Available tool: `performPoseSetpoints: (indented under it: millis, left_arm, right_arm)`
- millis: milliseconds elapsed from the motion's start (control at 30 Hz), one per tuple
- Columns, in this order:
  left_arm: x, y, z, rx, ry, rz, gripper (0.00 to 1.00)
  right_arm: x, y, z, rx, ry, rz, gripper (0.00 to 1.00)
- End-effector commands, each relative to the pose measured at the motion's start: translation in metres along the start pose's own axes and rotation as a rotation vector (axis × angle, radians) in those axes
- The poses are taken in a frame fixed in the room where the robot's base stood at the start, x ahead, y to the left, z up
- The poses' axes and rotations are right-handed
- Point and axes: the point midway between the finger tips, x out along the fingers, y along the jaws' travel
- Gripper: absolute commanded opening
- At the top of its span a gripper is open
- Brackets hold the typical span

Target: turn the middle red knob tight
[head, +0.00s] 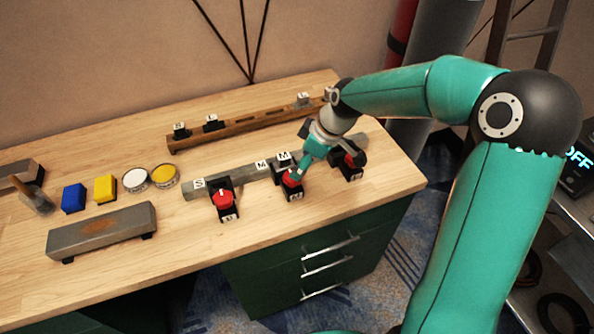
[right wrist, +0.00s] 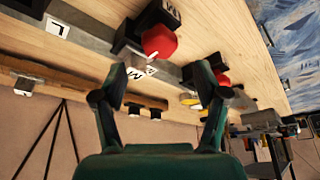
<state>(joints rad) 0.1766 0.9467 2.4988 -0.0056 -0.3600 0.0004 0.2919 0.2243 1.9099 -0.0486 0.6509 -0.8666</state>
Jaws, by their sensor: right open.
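Three red knobs sit on black blocks along a grey bar (head: 240,178) on the bench. The middle red knob (head: 291,181) is partly covered by my right gripper (head: 300,170) in the head view. In the right wrist view the same knob (right wrist: 159,41) is near a label M and shows a small white mark. My right gripper (right wrist: 161,72) is open, its fingers spread either side of the line to the knob, which appears just beyond the tips. I cannot tell whether they touch it. The left red knob (head: 223,198) and right red knob (head: 349,159) stand either side. My left gripper is not seen.
A long brown bar (head: 238,129) with black clamps lies behind. A grey block (head: 103,231), a blue block (head: 73,198), a yellow block (head: 105,188) and two round tins (head: 135,180) are at the left. The bench's front edge runs close to the knobs.

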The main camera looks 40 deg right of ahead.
Motion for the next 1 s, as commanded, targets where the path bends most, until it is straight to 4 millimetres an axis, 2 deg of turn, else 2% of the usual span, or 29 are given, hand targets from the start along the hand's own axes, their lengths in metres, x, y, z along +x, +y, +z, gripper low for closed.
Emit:
performPoseSetpoints:
  millis: [100,300,500,767,1000]
  left_arm:
    - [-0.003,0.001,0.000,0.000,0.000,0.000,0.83]
    - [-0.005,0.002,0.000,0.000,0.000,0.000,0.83]
    - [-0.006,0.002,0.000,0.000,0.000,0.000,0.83]
    - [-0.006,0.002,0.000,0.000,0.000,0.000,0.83]
    - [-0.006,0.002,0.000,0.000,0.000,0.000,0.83]
  right_arm:
    - [0.025,-0.001,0.000,-0.001,-0.003,-0.004,0.73]
    - [0.053,-0.001,-0.001,-0.002,-0.002,-0.003,0.73]
    - [0.064,0.000,-0.001,-0.002,-0.001,0.000,0.73]
    - [0.065,0.000,-0.001,-0.002,0.000,0.000,0.73]
    - [0.064,-0.001,-0.001,-0.002,0.000,0.000,0.33]
